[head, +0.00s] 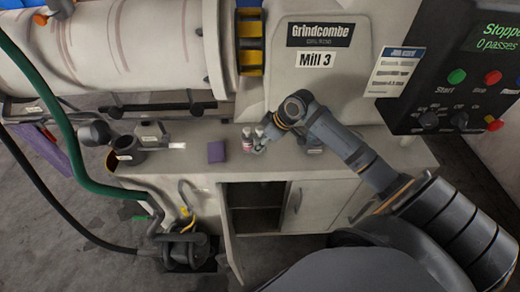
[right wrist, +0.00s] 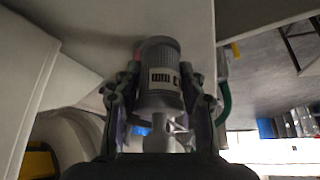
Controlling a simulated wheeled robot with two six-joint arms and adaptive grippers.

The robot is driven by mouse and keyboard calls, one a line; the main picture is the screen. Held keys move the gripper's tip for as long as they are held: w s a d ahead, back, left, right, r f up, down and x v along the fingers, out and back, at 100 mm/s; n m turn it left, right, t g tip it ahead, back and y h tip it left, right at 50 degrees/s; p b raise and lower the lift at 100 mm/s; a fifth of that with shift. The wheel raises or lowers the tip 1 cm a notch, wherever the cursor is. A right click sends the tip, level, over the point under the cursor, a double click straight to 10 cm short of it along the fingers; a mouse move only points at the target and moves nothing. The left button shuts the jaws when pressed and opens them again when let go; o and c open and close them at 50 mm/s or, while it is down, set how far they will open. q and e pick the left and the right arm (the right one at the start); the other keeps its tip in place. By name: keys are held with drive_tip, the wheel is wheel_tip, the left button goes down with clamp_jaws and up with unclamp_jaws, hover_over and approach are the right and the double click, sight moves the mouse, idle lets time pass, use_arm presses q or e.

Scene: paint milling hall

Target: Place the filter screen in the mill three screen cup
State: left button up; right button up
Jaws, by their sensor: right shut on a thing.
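My right gripper (head: 262,147) is low over the bench in front of Mill 3. In the right wrist view, its two fingers (right wrist: 160,100) are shut on a grey cylinder with a pale, dark-barred label (right wrist: 163,78), which appears to be the filter screen. In the head view the held piece is mostly hidden by the gripper. A dark cup with a pale label (head: 127,151) stands at the left end of the bench. I cannot tell for sure whether it is the screen cup. My left gripper is not in view.
A dark item (head: 315,146) sits behind my right forearm. The cabinet below is partly open (head: 255,205). A control panel (head: 465,75) hangs at right.

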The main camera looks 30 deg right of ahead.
drive_tip(key=shift+w+d+f, duration=0.25)
drive_tip(key=shift+w+f, duration=0.2)
drive_tip(key=shift+f, duration=0.2)
wheel_tip(320, 180, down, 3)
drive_tip(key=shift+r, duration=0.15)
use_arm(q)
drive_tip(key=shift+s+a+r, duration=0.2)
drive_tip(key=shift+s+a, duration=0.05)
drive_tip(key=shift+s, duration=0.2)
use_arm(e)
drive_tip(key=shift+f, duration=0.25)
drive_tip(key=o, duration=1.3)
